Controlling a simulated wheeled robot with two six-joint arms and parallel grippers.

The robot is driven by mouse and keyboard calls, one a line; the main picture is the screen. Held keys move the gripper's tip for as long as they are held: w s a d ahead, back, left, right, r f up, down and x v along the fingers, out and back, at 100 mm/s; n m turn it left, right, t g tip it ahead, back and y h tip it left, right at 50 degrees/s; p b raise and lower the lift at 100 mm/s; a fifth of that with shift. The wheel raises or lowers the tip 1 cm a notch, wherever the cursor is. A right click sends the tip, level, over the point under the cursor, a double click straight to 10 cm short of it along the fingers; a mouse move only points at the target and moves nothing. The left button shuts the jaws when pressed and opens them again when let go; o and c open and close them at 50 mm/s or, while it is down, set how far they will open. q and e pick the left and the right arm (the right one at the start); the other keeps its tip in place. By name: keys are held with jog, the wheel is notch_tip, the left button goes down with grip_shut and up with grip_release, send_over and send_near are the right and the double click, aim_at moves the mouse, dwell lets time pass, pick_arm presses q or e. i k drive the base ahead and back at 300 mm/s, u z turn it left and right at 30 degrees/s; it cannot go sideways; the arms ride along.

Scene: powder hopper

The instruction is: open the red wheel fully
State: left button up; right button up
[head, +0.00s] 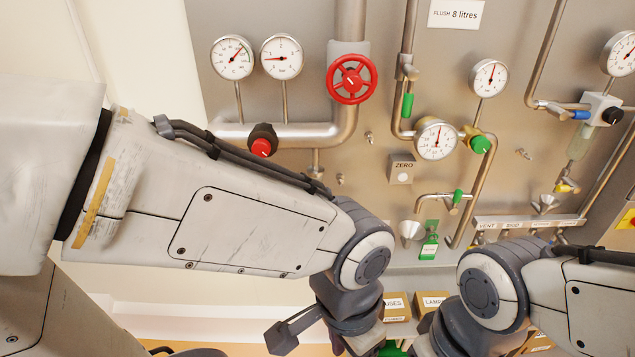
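The red wheel (351,79) is a spoked handwheel on a thick vertical pipe in the upper middle of the head view. It faces me, with a small pale pointer mark on its hub, and nothing touches it. My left arm reaches in from the left below it. A dark part that looks like my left gripper (287,336) hangs at the bottom edge, far below the wheel; its opening cannot be made out. My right arm comes in from the right and bends down out of the frame; its gripper is hidden or out of frame.
A red knob (262,141) sits on the pipe below left of the wheel. Two gauges (257,58) stand left of the wheel. A green knob (480,144) and another gauge (437,139) are to the right. Labelled boxes (398,307) stand below. The space before the wheel is clear.

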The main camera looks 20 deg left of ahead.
aim_at(352, 81)
jog(key=k, duration=1.3)
jog(key=u, duration=0.75)
jog(key=i, duration=1.1)
jog(key=z, duration=0.1)
